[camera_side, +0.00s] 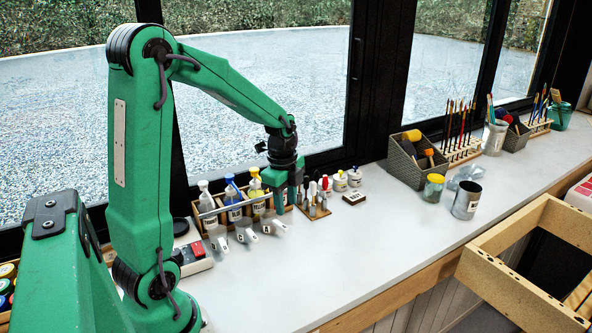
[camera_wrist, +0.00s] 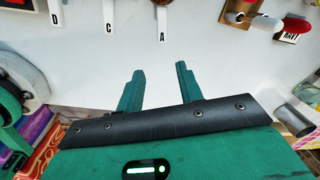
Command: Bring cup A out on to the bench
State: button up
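Several white lettered handles stick out at the front of a wooden rack (camera_side: 236,226) that holds pump and squeeze bottles. In the side view, cup A (camera_side: 274,226) is the rightmost handle; the bowls are hidden or cut off. My gripper (camera_side: 285,204) is above the bench beside the rack's right end. In the wrist view, my gripper (camera_wrist: 160,69) has its fingers apart and empty, clear of cup A's handle.
A small tool stand (camera_side: 316,210) and a dark-topped block (camera_side: 354,198) are right of the rack. A red-and-grey device (camera_side: 190,258) is left. A metal can (camera_side: 466,200) and yellow-lidded jar (camera_side: 433,187) stand farther right. The bench (camera_side: 340,250) in front is clear.

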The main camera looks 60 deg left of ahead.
aim_at(281, 224)
jog(key=a+f+m, duration=0.1)
jog(key=a+f, duration=0.1)
jog(key=f, duration=0.1)
jog(key=a+f+m+g, duration=0.1)
jog(key=shift+w+a+f+m, duration=0.25)
jog(key=shift+a+m, duration=0.05)
jog(key=shift+a, duration=0.1)
jog(key=shift+f, duration=0.15)
jog(key=shift+f, duration=2.8)
grip_shut()
jog(key=shift+r, duration=0.15)
